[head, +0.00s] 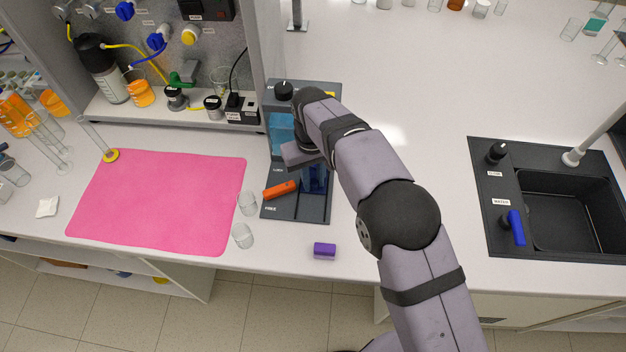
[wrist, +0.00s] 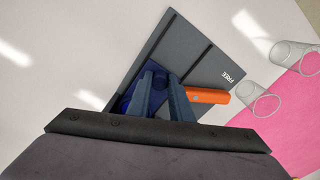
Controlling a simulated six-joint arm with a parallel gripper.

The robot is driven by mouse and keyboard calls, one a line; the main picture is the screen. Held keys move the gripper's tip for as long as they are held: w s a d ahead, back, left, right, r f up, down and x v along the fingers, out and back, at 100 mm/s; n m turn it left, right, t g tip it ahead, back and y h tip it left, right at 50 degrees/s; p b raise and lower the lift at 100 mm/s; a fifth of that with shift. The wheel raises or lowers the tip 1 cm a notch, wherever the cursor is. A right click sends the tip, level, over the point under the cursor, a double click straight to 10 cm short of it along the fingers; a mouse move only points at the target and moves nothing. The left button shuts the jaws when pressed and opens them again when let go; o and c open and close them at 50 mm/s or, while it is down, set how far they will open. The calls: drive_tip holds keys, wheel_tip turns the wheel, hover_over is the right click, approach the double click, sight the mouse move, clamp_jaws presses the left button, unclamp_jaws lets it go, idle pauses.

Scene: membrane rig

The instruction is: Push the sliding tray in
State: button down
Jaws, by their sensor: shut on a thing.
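The membrane rig (head: 285,212) is a dark grey base left of the picture's centre in the head view, with a light blue block (head: 281,128) at its back half. An orange lever (head: 279,190) lies across its front half; it also shows in the wrist view (wrist: 206,96). My gripper (head: 315,180) points down over the front half. In the wrist view, my gripper's fingers (wrist: 164,92) are close together on a dark blue part (wrist: 127,104), apparently the sliding tray. The fingers and wrist hide most of it, so how far in it sits cannot be told.
Two clear glasses (head: 248,203) (head: 242,236) stand left of the rig, by a pink mat (head: 160,200). A purple block (head: 324,250) lies near the front edge. A black sink (head: 570,205) is at right.

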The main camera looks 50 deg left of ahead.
drive_tip(key=shift+a+r, duration=0.1)
drive_tip(key=shift+a, duration=0.05)
drive_tip(key=c, duration=1.6)
unclamp_jaws()
drive_tip(key=shift+o, duration=0.2)
drive_tip(key=shift+s+r+b, duration=0.1)
drive_tip(key=shift+r+b, duration=1.1)
drive_tip(key=shift+r, duration=2.45)
